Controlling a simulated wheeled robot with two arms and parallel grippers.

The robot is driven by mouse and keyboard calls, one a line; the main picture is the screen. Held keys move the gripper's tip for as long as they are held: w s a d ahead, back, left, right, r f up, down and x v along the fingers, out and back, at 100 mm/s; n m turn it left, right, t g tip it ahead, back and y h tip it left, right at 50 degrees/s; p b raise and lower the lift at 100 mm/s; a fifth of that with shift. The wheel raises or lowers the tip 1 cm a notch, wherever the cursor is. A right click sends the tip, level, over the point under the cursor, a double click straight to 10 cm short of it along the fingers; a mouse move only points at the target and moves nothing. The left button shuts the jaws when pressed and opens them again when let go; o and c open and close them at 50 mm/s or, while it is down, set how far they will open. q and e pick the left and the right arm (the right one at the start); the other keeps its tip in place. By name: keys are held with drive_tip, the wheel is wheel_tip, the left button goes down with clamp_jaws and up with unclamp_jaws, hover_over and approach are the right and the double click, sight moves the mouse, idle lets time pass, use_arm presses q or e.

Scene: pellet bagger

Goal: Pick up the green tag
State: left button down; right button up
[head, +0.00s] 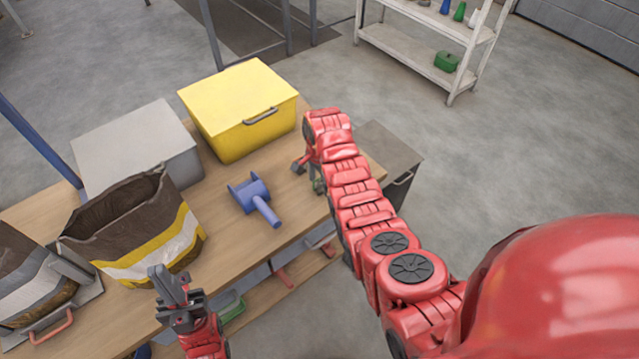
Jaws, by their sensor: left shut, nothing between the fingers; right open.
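A small dull-green patch (318,186) shows at the table's right end, beside my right gripper. It may be the green tag, but it is too small and covered to be sure. My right gripper (306,168) is open and low over the tabletop next to that patch; my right arm hides part of this area. I cannot tell whether the fingers touch the patch. My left gripper (162,271) is shut and empty near the table's front edge, in front of the open brown bag.
The wooden table (235,240) carries a yellow box (235,125), a grey box (135,150), a blue scoop (254,196) and a brown bag (125,215) with a yellow stripe. A dark cabinet (385,155) stands beyond its right end. A white shelf (415,52) holds green items.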

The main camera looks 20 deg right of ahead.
drive_tip(key=shift+f, duration=0.4)
clamp_jaws()
